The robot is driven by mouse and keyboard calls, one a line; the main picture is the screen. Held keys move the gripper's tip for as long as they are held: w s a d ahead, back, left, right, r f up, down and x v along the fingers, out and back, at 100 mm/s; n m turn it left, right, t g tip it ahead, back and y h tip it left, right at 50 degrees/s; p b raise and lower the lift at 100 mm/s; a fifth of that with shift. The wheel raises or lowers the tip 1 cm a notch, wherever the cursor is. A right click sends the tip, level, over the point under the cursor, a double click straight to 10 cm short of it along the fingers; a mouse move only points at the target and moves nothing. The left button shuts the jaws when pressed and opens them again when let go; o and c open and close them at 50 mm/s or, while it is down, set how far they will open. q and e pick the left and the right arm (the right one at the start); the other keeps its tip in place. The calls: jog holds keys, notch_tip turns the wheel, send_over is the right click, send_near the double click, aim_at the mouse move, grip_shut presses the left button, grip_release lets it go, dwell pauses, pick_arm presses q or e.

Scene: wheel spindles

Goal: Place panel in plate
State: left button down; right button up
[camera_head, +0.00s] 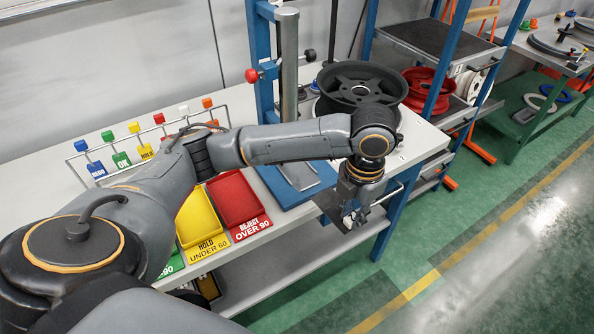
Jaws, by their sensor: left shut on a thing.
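My left gripper (350,217) points down at the front edge of the workbench, right of the red tray. A blue plate (267,179) lies on the bench below the upright press, left of the gripper. A grey flat piece (299,174) rests on it, partly hidden by my left forearm. My right gripper is not in view.
A yellow tray (199,218) and a red tray (236,198) lie on the bench. A black wheel rim (352,83) stands behind my wrist. The press column (288,65) rises behind my forearm. Blue-framed shelves (447,60) stand right; green floor (470,230) there is clear.

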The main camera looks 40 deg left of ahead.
pick_arm(q)
jog(key=shift+w+a+m, duration=0.1)
jog(key=shift+m, duration=0.2)
jog(key=p, duration=0.4)
send_over(306, 182)
jog(key=shift+d, duration=0.35)
jog(key=shift+a+f+p, duration=0.25)
jog(key=shift+f+p, duration=0.15)
jog(key=shift+f, duration=0.5)
jog(key=shift+a+f+p, duration=0.2)
jog(key=shift+f+p, duration=0.15)
jog(key=shift+f, duration=0.55)
jog(key=shift+f, duration=0.1)
jog(key=c, duration=1.6)
grip_release()
jog(key=shift+f, duration=0.1)
jog(key=o, duration=0.4)
jog(key=shift+o, duration=0.2)
